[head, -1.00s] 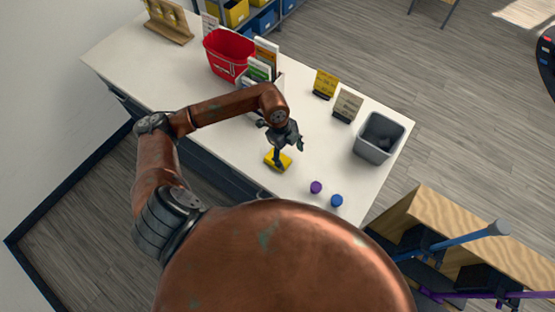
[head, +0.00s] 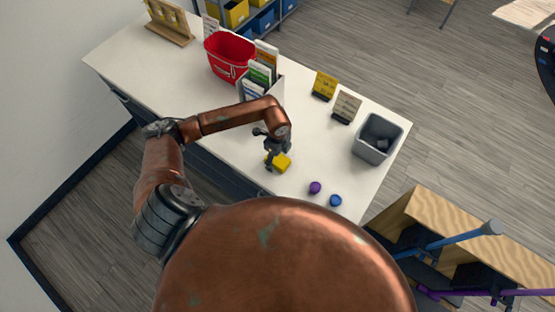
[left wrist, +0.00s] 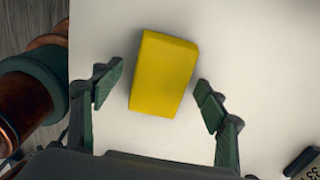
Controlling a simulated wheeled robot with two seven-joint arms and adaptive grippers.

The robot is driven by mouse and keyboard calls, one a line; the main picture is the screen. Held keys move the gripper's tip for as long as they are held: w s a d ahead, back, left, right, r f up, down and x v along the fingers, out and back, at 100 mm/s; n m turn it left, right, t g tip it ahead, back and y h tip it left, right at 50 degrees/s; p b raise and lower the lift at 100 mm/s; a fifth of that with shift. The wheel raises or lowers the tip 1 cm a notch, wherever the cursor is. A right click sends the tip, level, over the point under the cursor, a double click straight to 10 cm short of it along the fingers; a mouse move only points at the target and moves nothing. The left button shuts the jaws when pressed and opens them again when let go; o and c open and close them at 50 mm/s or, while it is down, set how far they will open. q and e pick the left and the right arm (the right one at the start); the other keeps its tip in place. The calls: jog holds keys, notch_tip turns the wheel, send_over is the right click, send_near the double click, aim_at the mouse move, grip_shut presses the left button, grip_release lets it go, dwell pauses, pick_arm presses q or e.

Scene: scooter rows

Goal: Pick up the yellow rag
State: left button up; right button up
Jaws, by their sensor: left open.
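The yellow rag (head: 283,163) is a small yellow block-like piece lying on the white counter (head: 130,68), near its front edge. My left gripper (head: 270,160) is above and beside it in the head view and partly covers it. In the left wrist view the yellow rag (left wrist: 163,74) lies a little tilted between the two spread fingers of my left gripper (left wrist: 158,88). White counter shows on both sides of it, so neither finger appears to touch it. My right gripper is not in view.
A purple ball-like item (head: 315,188) and a blue one (head: 335,200) lie to the right of the rag. A grey bin (head: 378,139), small signs (head: 324,85), a leaflet holder (head: 262,86) and a red basket (head: 229,55) stand farther back. Scooters (head: 450,243) are at lower right.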

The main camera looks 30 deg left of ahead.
aim_at(278, 160)
pick_arm(q)
jog(key=shift+c, duration=0.2)
jog(key=c, duration=1.1)
jog(key=shift+r, duration=0.1)
jog(key=shift+r+b, duration=0.3)
jog(key=shift+r, duration=0.15)
jog(key=r, duration=0.1)
jog(key=r+b, duration=0.1)
jog(key=shift+s+d+r, duration=0.2)
jog(key=shift+d+r, duration=0.15)
jog(key=s+d+r+b, duration=0.1)
jog(key=s+d+r, duration=0.3)
jog(key=s+d+r+b, duration=0.1)
jog(key=s+d+r, duration=0.4)
jog(key=shift+s+d+r+b, duration=0.15)
jog(key=shift+s+b, duration=0.1)
jog(key=shift+b, duration=0.15)
